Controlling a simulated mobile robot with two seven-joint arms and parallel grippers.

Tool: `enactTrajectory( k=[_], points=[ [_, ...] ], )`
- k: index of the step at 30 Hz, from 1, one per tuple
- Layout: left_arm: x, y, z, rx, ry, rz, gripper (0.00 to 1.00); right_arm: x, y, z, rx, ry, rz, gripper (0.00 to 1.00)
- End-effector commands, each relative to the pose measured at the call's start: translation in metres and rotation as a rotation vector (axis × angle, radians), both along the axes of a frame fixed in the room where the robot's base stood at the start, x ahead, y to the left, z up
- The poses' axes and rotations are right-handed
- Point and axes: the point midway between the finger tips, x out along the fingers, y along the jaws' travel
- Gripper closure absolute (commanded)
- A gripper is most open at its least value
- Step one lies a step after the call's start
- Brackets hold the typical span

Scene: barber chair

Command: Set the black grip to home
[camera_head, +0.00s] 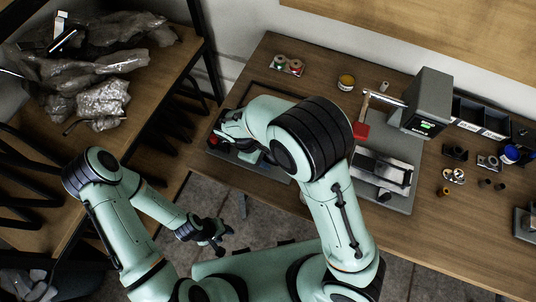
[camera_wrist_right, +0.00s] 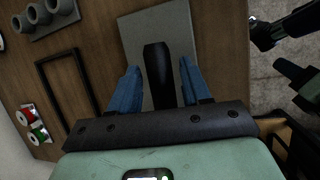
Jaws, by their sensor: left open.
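The black grip (camera_wrist_right: 158,72) shows in the right wrist view, standing out over a grey plate (camera_wrist_right: 187,30). My right gripper (camera_wrist_right: 160,80) has its blue fingers on either side of the grip, with narrow gaps, so it looks open around it. In the head view, the right arm reaches over the table to a dark base (camera_head: 276,174) with a red part (camera_head: 213,140) at its left end. The arm and hand hide the grip there. My left gripper (camera_head: 222,240) is open and empty, over the floor in front of the table.
Shelves with wrapped bags (camera_head: 103,98) stand at left.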

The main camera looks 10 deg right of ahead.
Motion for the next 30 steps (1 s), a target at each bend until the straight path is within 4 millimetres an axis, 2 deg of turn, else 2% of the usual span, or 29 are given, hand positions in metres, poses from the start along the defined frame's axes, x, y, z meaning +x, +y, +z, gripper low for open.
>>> enactTrajectory(
  k=[9, 13, 17, 24, 30],
  points=[
    [0.000, 0.000, 0.000, 0.000, -0.001, 0.000, 0.57, 0.000, 0.000, 0.001, -0.001, 0.000, 0.001, 0.44],
    [0.002, 0.000, 0.002, 0.001, -0.002, 0.001, 0.57, 0.002, 0.005, 0.010, 0.001, -0.003, 0.002, 0.44],
    [0.004, 0.000, 0.005, 0.001, -0.005, 0.001, 0.57, 0.004, 0.015, 0.031, 0.004, -0.004, 0.004, 0.44],
    [0.012, 0.000, 0.012, 0.000, -0.013, 0.000, 0.57, 0.009, 0.037, 0.082, 0.003, -0.005, 0.003, 0.44],
    [0.017, 0.000, 0.017, 0.000, -0.019, 0.000, 0.57, 0.011, 0.051, 0.111, 0.001, -0.002, 0.001, 0.44]
  ],
)
